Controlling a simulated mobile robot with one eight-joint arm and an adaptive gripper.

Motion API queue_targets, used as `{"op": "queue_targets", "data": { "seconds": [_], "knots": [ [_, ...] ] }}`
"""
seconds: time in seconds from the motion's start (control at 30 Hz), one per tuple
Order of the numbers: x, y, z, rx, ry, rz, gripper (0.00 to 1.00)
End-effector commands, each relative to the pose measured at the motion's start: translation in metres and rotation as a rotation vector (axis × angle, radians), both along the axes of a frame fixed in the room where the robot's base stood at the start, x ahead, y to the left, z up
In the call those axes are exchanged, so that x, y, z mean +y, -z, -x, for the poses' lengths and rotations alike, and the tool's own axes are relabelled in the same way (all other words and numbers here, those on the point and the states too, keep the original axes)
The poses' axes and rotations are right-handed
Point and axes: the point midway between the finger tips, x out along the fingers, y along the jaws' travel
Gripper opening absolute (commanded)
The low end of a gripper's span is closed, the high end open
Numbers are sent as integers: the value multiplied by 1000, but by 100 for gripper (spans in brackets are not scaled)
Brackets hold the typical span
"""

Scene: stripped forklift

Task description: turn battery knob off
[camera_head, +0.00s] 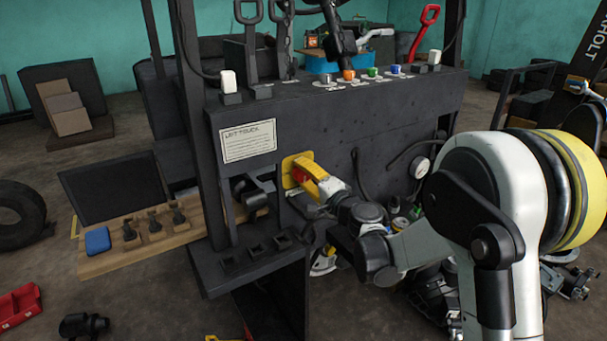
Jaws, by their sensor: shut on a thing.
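The battery knob (299,176) is red and sits on a yellow plate (289,168) on the forklift's dark front panel, right of the white label. My gripper (306,174) has yellow fingers and reaches in from the right. Its fingers are shut around the knob and hide much of it. I cannot tell the knob's angle.
The dark forklift panel (390,120) carries several coloured buttons and levers on top. A white label (248,141) is left of the knob. A wooden board (130,262) with a blue block (97,240) juts out at left. Hoses hang right of the knob.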

Motion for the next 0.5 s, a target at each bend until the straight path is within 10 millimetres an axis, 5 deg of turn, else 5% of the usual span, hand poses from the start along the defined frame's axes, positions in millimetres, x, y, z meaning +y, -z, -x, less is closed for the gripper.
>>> {"op": "queue_targets", "data": {
  "seconds": [0.2,0.23,0.27,0.5],
  "knots": [
    [-1,-1,-1,1,2,-2,14],
    [-1,-1,-1,1,2,-2,54],
    [-1,-1,-1,1,2,-2,63],
    [0,0,0,1,1,-2,68]
  ]
}}
